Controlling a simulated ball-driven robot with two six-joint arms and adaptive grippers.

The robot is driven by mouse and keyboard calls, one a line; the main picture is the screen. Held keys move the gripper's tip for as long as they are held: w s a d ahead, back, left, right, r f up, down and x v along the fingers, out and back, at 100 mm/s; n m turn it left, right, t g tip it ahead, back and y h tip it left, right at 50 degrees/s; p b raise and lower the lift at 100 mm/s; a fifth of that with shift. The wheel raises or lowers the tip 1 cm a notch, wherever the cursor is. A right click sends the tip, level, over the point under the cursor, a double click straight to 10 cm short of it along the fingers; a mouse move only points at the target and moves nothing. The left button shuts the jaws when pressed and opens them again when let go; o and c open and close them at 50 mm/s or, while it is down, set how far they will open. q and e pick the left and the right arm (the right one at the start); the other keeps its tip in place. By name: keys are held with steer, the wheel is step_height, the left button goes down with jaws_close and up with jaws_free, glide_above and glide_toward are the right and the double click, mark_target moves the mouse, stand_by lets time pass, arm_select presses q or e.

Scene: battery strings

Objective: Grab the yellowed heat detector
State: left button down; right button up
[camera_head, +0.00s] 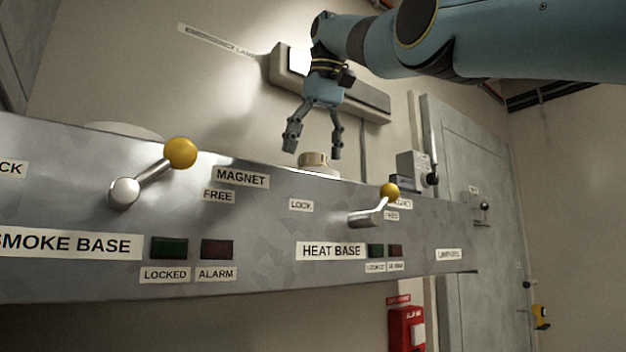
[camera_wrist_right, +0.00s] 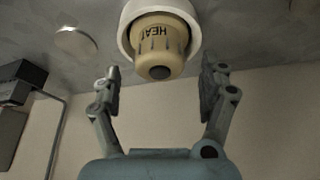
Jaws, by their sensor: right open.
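The yellowed heat detector (camera_wrist_right: 160,45) is a cream-yellow cylinder marked HEAT with a dark round end. It sits in a white ring base (camera_wrist_right: 126,27) in the right wrist view. In the head view its top (camera_head: 313,158) shows just above the panel edge, behind the HEAT BASE section. My right gripper (camera_head: 314,150) is open above the detector, with one finger to each side. In the right wrist view my right gripper (camera_wrist_right: 160,85) has its fingertips apart and does not touch the detector. My left gripper is not in view.
A grey metal panel (camera_head: 260,260) crosses the front, with a yellow-knobbed lever (camera_head: 390,190) by the heat base and another (camera_head: 180,153) by the smoke base. A wall lamp (camera_head: 350,95) is behind the gripper. A red call box (camera_head: 407,328) hangs below right.

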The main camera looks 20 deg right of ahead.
steer(key=shift+x, duration=0.9)
steer(key=shift+w+f, duration=0.15)
steer(key=shift+f, duration=0.1)
steer(key=shift+w, duration=0.15)
steer(key=shift+s+r, duration=0.15)
steer(key=shift+s, duration=0.15)
steer(key=c, duration=0.4)
steer(key=shift+c, duration=1.2)
steer(key=shift+w, duration=0.1)
steer(key=c, duration=0.7)
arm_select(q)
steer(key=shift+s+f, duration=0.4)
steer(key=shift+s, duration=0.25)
arm_select(e)
steer(key=shift+o, duration=0.2)
